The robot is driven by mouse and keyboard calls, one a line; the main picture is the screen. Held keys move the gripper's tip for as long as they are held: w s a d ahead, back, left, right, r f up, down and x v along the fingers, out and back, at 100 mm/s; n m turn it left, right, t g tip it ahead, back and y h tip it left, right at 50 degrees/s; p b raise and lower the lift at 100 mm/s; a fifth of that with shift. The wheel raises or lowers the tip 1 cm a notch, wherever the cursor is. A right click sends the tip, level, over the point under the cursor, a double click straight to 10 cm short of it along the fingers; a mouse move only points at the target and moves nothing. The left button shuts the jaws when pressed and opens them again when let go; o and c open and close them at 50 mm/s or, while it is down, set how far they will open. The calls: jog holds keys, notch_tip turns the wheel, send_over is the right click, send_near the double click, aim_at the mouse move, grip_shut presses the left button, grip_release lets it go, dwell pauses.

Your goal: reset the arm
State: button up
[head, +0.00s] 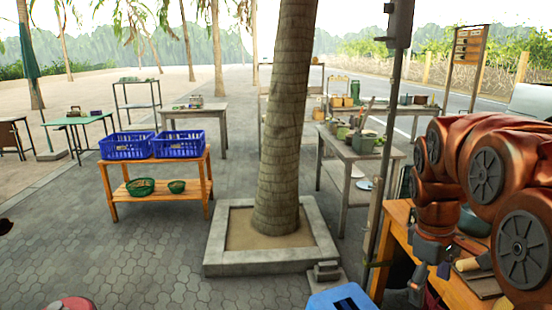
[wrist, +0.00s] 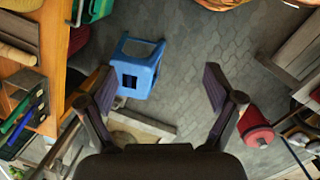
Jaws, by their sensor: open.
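My gripper (wrist: 158,80) is open in the wrist view, its two dark fingers wide apart with nothing between them. Below and beyond the fingers lie grey paving and a blue stool (wrist: 142,72). In the head view my copper-coloured arm is folded at the right edge, and my gripper (head: 431,274) points down beside a wooden table (head: 397,215). The arm hides much of that table.
A palm trunk (head: 287,120) rises from a square concrete planter (head: 225,255) ahead. A wooden rack (head: 150,172) with blue baskets stands left; a grey table (head: 345,150) stands right of the trunk. The blue stool (head: 343,298) is low in front.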

jog(key=s+a+f+m+p, duration=0.1)
jog(key=s+a+f+m, duration=0.1)
jog(key=s+a, duration=0.5)
jog(key=s+a+f+m+y+p, duration=0.1)
jog(key=s+a, duration=0.6)
jog(key=s, duration=0.7)
notch_tip(320, 180, down, 3)
jog(key=m+p, duration=0.1)
jog(key=m, duration=0.2)
jog(key=shift+s+r+g+y, duration=0.15)
jog(key=shift+s+g+y, duration=0.15)
jog(key=shift+g, duration=0.1)
